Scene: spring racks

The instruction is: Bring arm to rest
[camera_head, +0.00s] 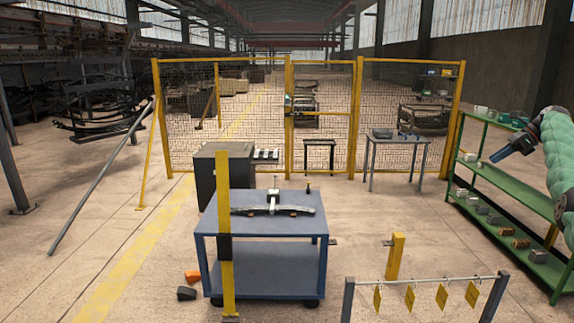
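My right arm comes in from the right edge, with its pale green links raised beside the green shelf rack. My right gripper (498,155) is dark with a bluish body and points left and slightly down, in front of the rack's upper part. It is too small to tell whether its fingers are open or shut, and I see nothing clearly held in it. My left arm and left gripper are not in view.
A blue cart (262,213) carries a curved grey leaf spring (245,210). The green rack (538,200) holds several small parts. A rail (420,280) with yellow tags stands in front. Yellow mesh fencing (240,140) closes the back.

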